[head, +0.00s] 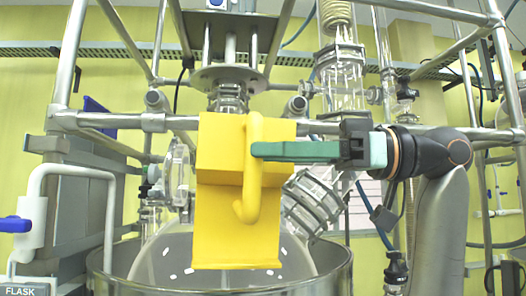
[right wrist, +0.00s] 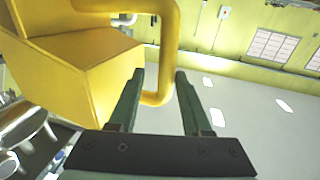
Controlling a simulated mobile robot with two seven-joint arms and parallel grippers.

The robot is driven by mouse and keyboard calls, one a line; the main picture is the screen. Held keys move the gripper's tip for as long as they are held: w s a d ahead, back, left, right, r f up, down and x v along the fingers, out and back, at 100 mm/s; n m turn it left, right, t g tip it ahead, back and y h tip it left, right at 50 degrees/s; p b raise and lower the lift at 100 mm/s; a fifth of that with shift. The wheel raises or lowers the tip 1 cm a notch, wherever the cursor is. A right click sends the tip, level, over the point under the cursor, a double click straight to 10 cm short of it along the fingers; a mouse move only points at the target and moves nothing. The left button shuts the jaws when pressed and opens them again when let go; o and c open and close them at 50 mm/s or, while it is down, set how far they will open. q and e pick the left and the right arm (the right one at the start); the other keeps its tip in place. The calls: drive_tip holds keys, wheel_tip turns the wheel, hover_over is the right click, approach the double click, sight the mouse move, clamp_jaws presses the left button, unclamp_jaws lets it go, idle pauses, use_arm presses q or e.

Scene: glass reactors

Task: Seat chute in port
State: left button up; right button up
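The yellow chute (head: 222,160) is upright in front of the glass reactor in the head view, with a bent bar handle (head: 247,205) on its near face. My right gripper (head: 256,151) comes in from the right with green fingers shut on the handle. In the right wrist view the handle (right wrist: 160,84) passes between the two fingertips, and the chute body (right wrist: 80,70) is at upper left. An angled glass neck (head: 312,203) shows just right of the chute; I cannot tell whether it is the port. The chute hides the reactor's middle. My left gripper is not in view.
A round metal vessel (head: 335,277) surrounds the glass reactor below. A steel frame bar (head: 110,121) crosses behind the chute. A glass column (head: 340,80) stands at upper right, and a bent pipe with a blue-handled valve (head: 16,224) is at left.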

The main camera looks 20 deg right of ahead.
drive_tip(key=v, duration=0.4)
drive_tip(key=shift+d, duration=0.2)
idle(0.3)
drive_tip(key=o, duration=0.6)
drive_tip(key=shift+c, duration=0.2)
drive_tip(key=v, duration=1.2)
drive_tip(key=shift+s+d, duration=0.2)
idle(0.3)
